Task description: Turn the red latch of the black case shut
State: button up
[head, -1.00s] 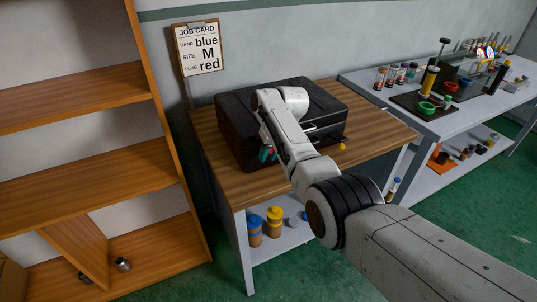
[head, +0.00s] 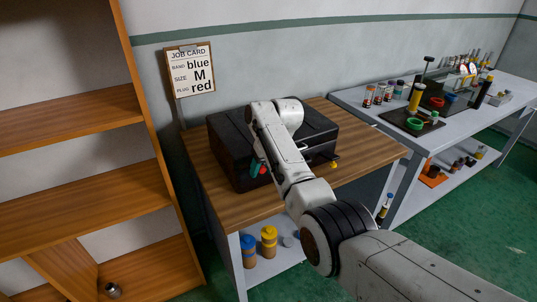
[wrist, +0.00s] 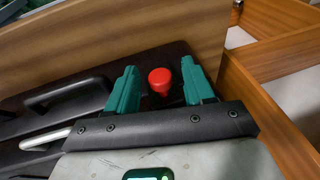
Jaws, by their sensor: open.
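The black case (head: 228,147) lies on the wooden top of a bench, partly covered by my arm. Its red latch (head: 263,170) is on the front side, and in the wrist view it shows as a round red knob (wrist: 160,76). My gripper (head: 257,168) is at the case's front with its teal fingers. In the wrist view my gripper (wrist: 160,72) is open, one finger on each side of the red knob, with gaps visible between knob and fingers. The case's dark handle (wrist: 66,93) is left of the fingers. The latch's lower part is hidden.
A yellow latch (head: 335,164) sits at the right of the case front. Blue and yellow bottles (head: 269,241) stand on the shelf below. A wooden rack (head: 150,150) is at the left; a grey bench (head: 455,130) with tools is at the right.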

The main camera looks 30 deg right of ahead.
jog(key=v, duration=0.7)
jog(key=shift+r, duration=0.3)
jog(key=shift+d, duration=0.1)
jog(key=s+a+f+g+h, duration=0.1)
jog(key=s+a+f, duration=0.1)
jog(key=s+f, duration=1.9)
jog(key=s+a+f+h, duration=0.1)
jog(key=s+f, duration=0.1)
jog(key=s, duration=1.3)
jog(key=shift+a+f, duration=0.15)
jog(key=shift+f, duration=0.15)
jog(key=shift+g, duration=0.4)
jog(key=s, duration=0.4)
jog(key=s+r, duration=0.1)
jog(key=s, duration=0.7)
jog(key=shift+a+r, duration=0.3)
jog(key=shift+r, duration=0.1)
jog(key=shift+c, duration=0.2)
